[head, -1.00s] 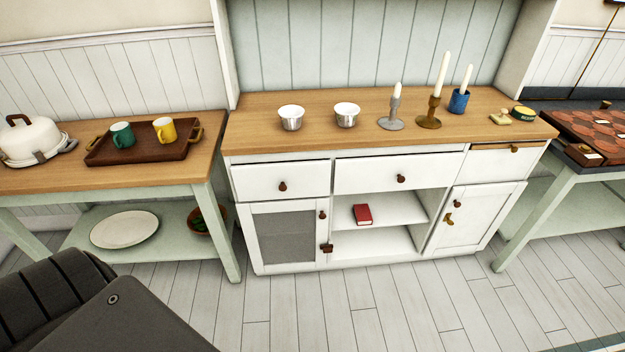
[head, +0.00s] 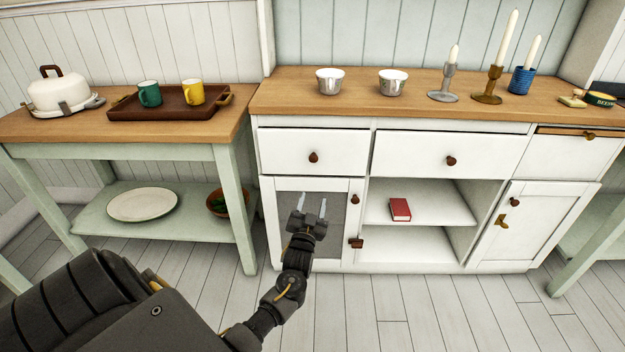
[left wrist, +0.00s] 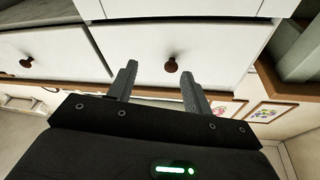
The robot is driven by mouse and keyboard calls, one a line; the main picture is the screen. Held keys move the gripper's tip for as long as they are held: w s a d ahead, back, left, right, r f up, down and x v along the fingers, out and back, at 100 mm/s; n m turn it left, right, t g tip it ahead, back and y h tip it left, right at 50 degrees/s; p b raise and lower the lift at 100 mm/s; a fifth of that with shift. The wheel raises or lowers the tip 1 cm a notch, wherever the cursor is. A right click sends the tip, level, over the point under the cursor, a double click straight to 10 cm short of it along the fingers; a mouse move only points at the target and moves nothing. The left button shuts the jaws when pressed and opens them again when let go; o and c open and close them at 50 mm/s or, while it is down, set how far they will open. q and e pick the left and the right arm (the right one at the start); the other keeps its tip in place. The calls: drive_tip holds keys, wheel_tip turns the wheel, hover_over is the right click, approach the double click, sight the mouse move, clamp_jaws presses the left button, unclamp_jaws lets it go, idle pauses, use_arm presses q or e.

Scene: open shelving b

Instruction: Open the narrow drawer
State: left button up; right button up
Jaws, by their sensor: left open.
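The narrow drawer (head: 285,150) is the white left drawer of the cabinet, closed, with a round brown knob (head: 313,157). A wider closed drawer (head: 415,155) is to its right. My left gripper (head: 312,204) is open and empty, fingers pointing up, below the knob and in front of the mesh-panel door. In the left wrist view, the narrow drawer (left wrist: 215,45) and its knob (left wrist: 171,65) show just beyond my open fingers (left wrist: 162,88), with no contact visible. My right gripper is not in view.
A red book (head: 400,209) lies on the open shelf. A side table (head: 60,130) with a tray stands at left. The floor in front is clear.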

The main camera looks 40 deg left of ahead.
use_arm(q)
drive_tip(key=n+y, duration=0.1)
drive_tip(key=y, duration=0.1)
approach(313, 160)
drive_tip(key=shift+t, duration=0.4)
drive_tip(key=x, duration=0.2)
drive_tip(key=b+x, duration=0.1)
drive_tip(key=x, duration=0.2)
drive_tip(key=b+x, duration=0.1)
drive_tip(key=x, duration=0.2)
drive_tip(key=shift+w+a+f, duration=0.2)
drive_tip(key=shift+f, duration=0.1)
drive_tip(key=shift+w+a+r, duration=0.25)
drive_tip(key=shift+w, duration=0.15)
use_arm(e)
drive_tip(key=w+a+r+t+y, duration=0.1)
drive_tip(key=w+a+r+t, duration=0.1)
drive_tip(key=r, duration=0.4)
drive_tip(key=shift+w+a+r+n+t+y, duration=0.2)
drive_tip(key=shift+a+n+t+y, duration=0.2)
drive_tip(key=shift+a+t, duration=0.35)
use_arm(q)
clamp_jaws()
